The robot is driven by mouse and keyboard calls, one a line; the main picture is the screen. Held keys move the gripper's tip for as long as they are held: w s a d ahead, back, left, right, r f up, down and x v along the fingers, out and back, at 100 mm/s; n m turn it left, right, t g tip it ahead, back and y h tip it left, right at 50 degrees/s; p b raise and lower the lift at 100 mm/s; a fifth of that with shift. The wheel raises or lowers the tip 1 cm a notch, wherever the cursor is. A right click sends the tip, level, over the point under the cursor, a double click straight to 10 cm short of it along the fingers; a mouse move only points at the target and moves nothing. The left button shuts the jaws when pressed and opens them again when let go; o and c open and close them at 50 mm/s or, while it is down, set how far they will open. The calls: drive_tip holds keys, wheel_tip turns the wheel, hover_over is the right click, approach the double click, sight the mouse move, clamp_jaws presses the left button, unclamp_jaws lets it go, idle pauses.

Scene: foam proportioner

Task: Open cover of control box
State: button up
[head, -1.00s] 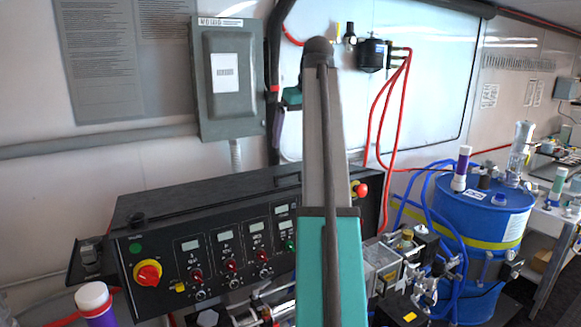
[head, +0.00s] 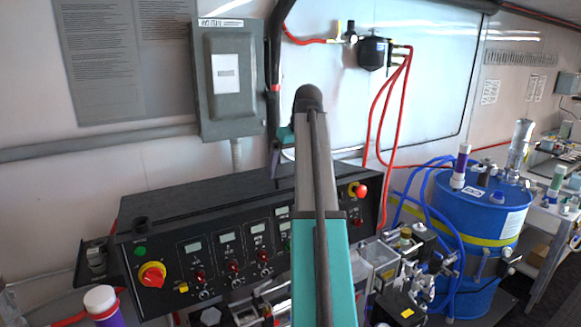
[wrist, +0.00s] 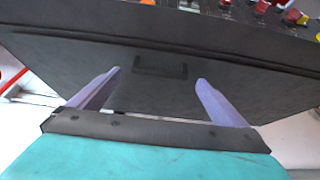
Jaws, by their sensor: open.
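The black control box (head: 205,205), a wide console with a sloped front of knobs, switches and displays, stands below the wall in the head view. In the wrist view, its dark cover (wrist: 110,62) fills most of the picture, and a low dark handle (wrist: 160,67) shows on it. My gripper (wrist: 158,76) is open and empty, its two pale purple fingers pointing at the cover on either side of the handle. I cannot tell whether the fingertips touch the cover. In the head view my arm hides most of the gripper and part of the box.
A grey electrical box (head: 228,80) hangs on the wall above the console. Red hoses (head: 385,110) hang at the right of my arm. A blue drum (head: 485,220) and pump fittings stand at the right. A white-capped purple bottle (head: 102,303) is at the lower left.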

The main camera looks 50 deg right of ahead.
drive_tip(key=shift+x, duration=0.8)
drive_tip(key=c, duration=1.5)
drive_tip(key=shift+w, duration=0.1)
